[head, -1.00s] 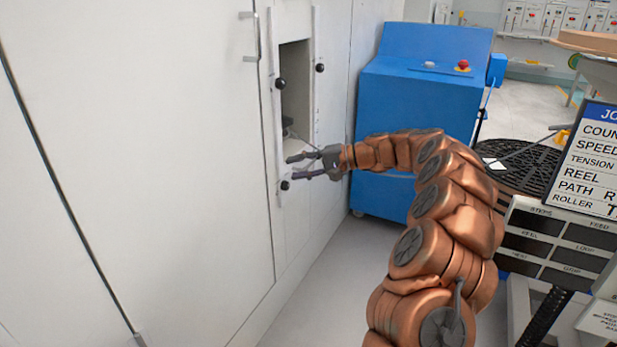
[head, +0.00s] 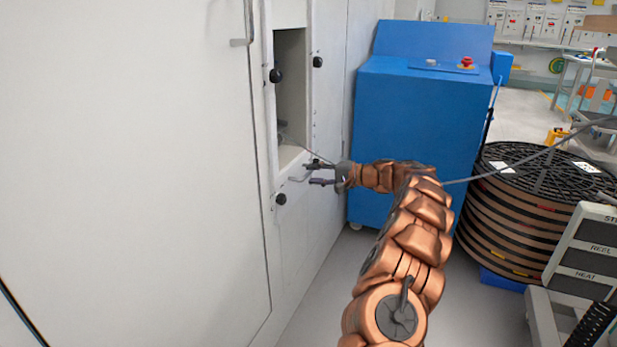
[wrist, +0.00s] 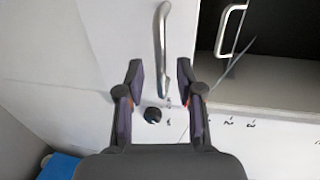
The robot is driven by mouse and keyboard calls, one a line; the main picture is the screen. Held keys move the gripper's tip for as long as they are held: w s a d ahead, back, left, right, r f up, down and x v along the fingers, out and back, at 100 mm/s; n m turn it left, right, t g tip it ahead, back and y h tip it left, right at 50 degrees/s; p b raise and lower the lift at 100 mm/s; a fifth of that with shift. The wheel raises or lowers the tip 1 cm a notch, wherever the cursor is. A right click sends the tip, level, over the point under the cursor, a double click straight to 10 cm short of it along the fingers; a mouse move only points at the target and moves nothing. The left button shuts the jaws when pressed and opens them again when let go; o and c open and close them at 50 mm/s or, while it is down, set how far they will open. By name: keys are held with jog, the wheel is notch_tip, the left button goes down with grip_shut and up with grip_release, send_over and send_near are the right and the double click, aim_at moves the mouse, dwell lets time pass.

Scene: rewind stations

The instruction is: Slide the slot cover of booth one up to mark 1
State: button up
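The booth wall has a tall slot opening (head: 292,85), and a light panel (head: 291,185), apparently the slot cover, stands at its lower end. A silver bar handle (wrist: 163,40) is on the panel. In the wrist view it lies ahead of my gripper (wrist: 160,78), in line with the gap between the fingers. The fingers are apart and hold nothing. In the head view my gripper (head: 311,173) is at the handle, just below the opening; contact cannot be told. Small number marks (wrist: 229,121) show beside the dark opening in the wrist view; the lowest are hard to read.
Black knobs (head: 276,76) sit along the slot frame, one (wrist: 152,114) close to my left finger in the wrist view. A blue cabinet (head: 425,125) stands right of the booth. A thin strand runs from the slot past my arm towards a large black reel (head: 545,170).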

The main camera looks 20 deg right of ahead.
jog(key=shift+x, duration=1.4)
grip_shut()
